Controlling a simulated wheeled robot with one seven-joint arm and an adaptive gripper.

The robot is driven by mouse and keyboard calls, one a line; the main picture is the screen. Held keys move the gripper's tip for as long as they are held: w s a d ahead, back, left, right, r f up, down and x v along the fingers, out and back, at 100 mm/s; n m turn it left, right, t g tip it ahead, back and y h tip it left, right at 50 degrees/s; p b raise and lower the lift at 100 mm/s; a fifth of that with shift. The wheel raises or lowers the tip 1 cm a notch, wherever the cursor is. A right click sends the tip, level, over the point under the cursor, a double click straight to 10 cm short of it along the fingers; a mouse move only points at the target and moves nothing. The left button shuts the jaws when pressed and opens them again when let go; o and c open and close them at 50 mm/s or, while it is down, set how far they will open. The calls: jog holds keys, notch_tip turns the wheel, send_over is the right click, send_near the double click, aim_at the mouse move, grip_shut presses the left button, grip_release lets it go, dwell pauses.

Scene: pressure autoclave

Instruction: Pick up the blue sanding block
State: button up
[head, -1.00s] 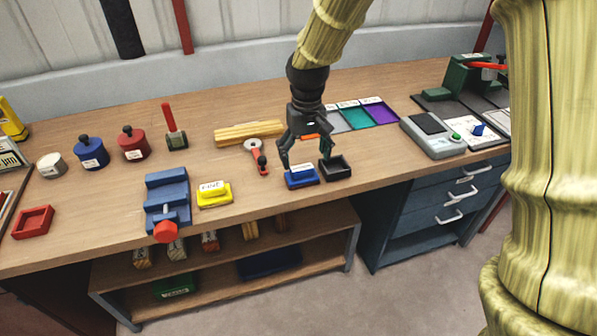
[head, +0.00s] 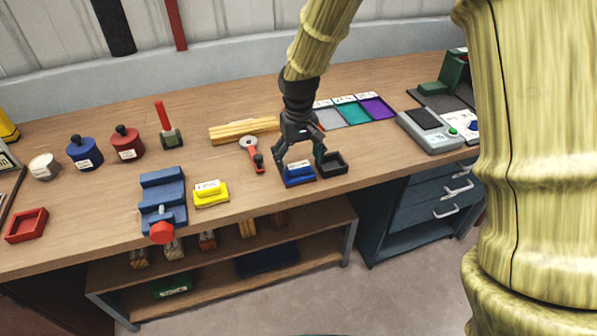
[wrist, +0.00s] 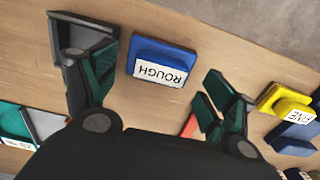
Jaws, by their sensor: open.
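The blue sanding block (head: 298,176) lies near the front edge of the wooden bench, with a white label reading ROUGH on it. In the wrist view the blue block (wrist: 146,53) lies ahead of and between the fingers, nearer the left one. My gripper (head: 299,168) is open and points down over the block, one finger to each side. In the wrist view the fingers of my gripper (wrist: 158,95) are spread wide with nothing held. I cannot tell the exact height of the fingertips above the bench.
A black open tray (head: 331,163) stands close to the block's right, near a finger. A yellow FINE block (head: 211,194) and a blue vise (head: 163,201) are to the left. A red-handled tool (head: 252,154) lies behind left. Bare bench (head: 110,215) shows at far left.

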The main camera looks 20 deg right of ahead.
aim_at(299, 165)
jog(key=shift+f+p, duration=0.3)
jog(key=shift+f, duration=1.55)
jog(key=shift+c, duration=0.4)
jog(key=c, duration=0.6)
jog(key=shift+w+r, duration=0.1)
jog(key=shift+r, duration=0.55)
jog(key=shift+s+a+r+b, duration=0.15)
jog(key=shift+s+r+b, duration=0.15)
jog(key=shift+r, duration=0.25)
jog(key=shift+s+a+r+b, duration=0.15)
jog(key=shift+r+b, duration=0.15)
jog(key=shift+r, duration=0.25)
jog(key=s+a, duration=0.2)
jog(key=s, duration=0.2)
jog(key=s+a+r+b, duration=0.1)
jog(key=s+a, duration=0.1)
jog(key=s, duration=0.3)
jog(key=s+a+b, duration=0.1)
jog(key=s+a, duration=0.1)
jog(key=s, duration=0.2)
jog(key=shift+s+a+r, duration=0.2)
jog(key=shift+a+r, duration=0.05)
jog(key=shift+a, duration=0.1)
